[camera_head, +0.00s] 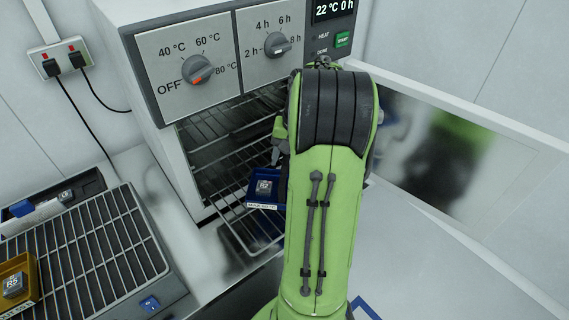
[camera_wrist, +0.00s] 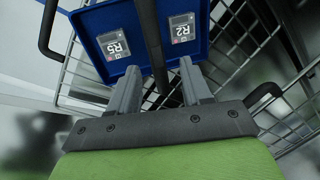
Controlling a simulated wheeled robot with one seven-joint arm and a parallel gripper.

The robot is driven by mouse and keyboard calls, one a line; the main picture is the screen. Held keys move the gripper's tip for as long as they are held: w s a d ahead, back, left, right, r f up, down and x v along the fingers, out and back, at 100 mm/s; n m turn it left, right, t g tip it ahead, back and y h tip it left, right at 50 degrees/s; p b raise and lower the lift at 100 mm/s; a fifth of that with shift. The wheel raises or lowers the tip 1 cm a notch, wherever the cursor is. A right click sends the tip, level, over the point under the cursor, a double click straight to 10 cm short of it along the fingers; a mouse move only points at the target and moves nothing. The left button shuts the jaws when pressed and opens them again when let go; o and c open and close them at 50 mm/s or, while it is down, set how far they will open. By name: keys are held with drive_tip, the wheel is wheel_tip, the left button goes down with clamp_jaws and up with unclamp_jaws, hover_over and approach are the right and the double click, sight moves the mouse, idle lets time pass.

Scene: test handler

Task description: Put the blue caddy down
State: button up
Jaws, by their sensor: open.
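The blue caddy (camera_head: 262,206) is at the front of the wire rack (camera_head: 243,233) in the open oven, left of my arm, which hides part of it. In the wrist view the blue caddy (camera_wrist: 95,20) holds two labelled chips, R5 (camera_wrist: 114,45) and R2 (camera_wrist: 182,27), with a dark handle bar (camera_wrist: 152,35) between them. The rack bars show beneath and beside it; contact is hard to judge. My gripper (camera_wrist: 159,67) is open, with one finger on each side of the bar and gaps visible. The head view mostly hides my gripper behind the arm.
The oven door (camera_head: 470,130) stands open at the right. The oven wall (camera_head: 165,135) bounds the opening at left. A second wire rack (camera_head: 85,250) at lower left holds a yellow caddy (camera_head: 35,270) with a chip. Smooth bare counter lies between the rack and oven.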

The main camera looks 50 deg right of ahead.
wheel_tip(320, 180, up, 9)
drive_tip(key=s+d+p, duration=0.1)
drive_tip(key=s+p, duration=0.1)
drive_tip(key=p, duration=0.1)
drive_tip(key=w+a+r+n, duration=0.3)
drive_tip(key=a, duration=0.6)
drive_tip(key=s+a+r+n+t+h, duration=0.2)
drive_tip(key=a+n, duration=0.1)
drive_tip(key=a, duration=1)
drive_tip(key=s+a+f+n+t, duration=0.1)
drive_tip(key=s+a+f+n, duration=0.1)
drive_tip(key=s+a+n, duration=0.3)
drive_tip(key=s+a, duration=0.2)
drive_tip(key=s, duration=0.2)
drive_tip(key=shift+s+a+f+n+t+y, duration=0.3)
drive_tip(key=shift+a+t+y, duration=0.05)
drive_tip(key=shift+t+y, duration=0.05)
drive_tip(key=shift+d, duration=0.15)
